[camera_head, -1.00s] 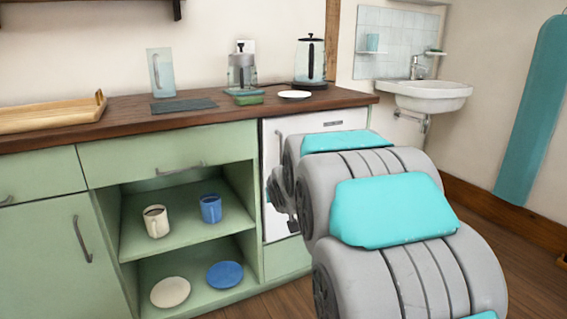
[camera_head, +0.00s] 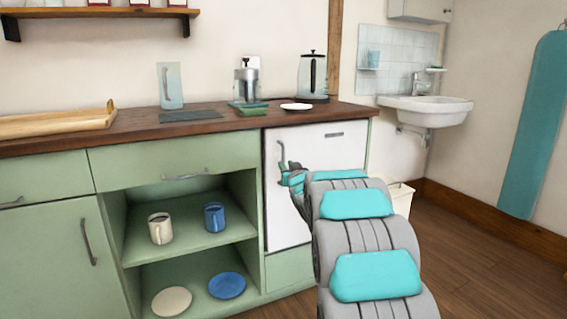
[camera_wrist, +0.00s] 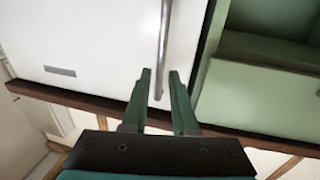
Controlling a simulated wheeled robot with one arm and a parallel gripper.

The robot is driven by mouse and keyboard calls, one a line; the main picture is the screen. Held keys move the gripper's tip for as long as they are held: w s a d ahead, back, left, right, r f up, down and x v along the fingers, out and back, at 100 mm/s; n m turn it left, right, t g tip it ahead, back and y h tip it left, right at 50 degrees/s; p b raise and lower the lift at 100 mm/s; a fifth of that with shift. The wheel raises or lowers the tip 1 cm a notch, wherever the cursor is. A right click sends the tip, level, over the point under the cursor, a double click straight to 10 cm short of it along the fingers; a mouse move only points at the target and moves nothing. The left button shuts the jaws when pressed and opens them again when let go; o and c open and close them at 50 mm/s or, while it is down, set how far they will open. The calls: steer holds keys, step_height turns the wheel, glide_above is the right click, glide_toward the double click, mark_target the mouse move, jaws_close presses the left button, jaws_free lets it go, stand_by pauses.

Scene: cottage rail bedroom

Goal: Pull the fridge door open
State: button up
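The fridge door (camera_head: 318,152) is the white panel under the right end of the counter, and it looks closed. Its metal handle (camera_head: 281,156) is a vertical bar near the door's left edge. My gripper (camera_head: 290,180) is at the lower part of the handle, partly hidden by my arm. In the wrist view, the door (camera_wrist: 85,45) fills the left and the handle (camera_wrist: 164,35) runs down between the two green fingers of my gripper (camera_wrist: 161,78). The fingers are apart, with a visible gap around the bar. Whether they touch it is unclear.
An open green shelf (camera_head: 190,232) with mugs and plates is left of the fridge. A wooden counter (camera_head: 215,122) runs above, holding a kettle (camera_head: 312,76). A white bin (camera_head: 401,198) stands right of the fridge, behind my arm. Wooden floor (camera_head: 480,265) is clear at the right.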

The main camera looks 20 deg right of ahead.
mark_target(284, 161)
steer(key=shift+w+d, duration=0.2)
steer(key=shift+w, duration=0.9)
steer(key=shift+w+d, duration=0.15)
steer(key=shift+w, duration=0.95)
jaws_close()
